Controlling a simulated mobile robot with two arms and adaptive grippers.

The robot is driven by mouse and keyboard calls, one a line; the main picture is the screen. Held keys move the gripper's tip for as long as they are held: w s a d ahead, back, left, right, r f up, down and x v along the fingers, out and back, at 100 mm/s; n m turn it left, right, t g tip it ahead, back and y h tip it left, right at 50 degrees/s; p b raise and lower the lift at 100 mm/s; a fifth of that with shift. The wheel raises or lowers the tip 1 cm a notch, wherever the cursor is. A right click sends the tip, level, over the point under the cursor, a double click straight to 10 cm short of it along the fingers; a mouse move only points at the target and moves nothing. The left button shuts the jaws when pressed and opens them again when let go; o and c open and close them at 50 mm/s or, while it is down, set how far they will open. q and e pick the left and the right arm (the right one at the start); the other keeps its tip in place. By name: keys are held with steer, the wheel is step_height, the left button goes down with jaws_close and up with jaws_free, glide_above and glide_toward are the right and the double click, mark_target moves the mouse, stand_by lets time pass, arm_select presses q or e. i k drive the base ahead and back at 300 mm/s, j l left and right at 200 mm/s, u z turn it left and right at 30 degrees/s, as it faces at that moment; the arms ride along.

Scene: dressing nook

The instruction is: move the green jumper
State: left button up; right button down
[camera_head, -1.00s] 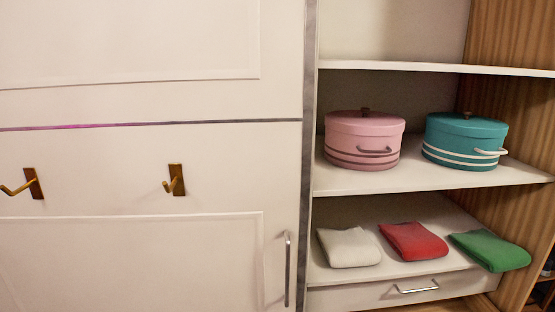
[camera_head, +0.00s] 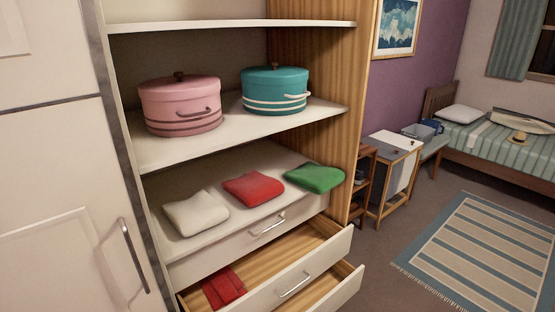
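The green jumper (camera_head: 314,177) lies folded at the right end of a white wardrobe shelf (camera_head: 187,235), close to its front edge. A folded red jumper (camera_head: 253,188) lies to its left, and a folded white one (camera_head: 195,212) lies further left. The three are in a row, apart from one another. Neither of my grippers is in view.
Below the shelf is a closed drawer (camera_head: 268,228). Under it a drawer (camera_head: 294,285) stands pulled out, with a red folded cloth (camera_head: 223,288) inside. Pink (camera_head: 180,104) and teal (camera_head: 275,90) round boxes stand on the shelf above. Floor (camera_head: 385,245) is free at right.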

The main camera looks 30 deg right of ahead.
mark_target(314, 178)
steer(key=z, duration=1.2)
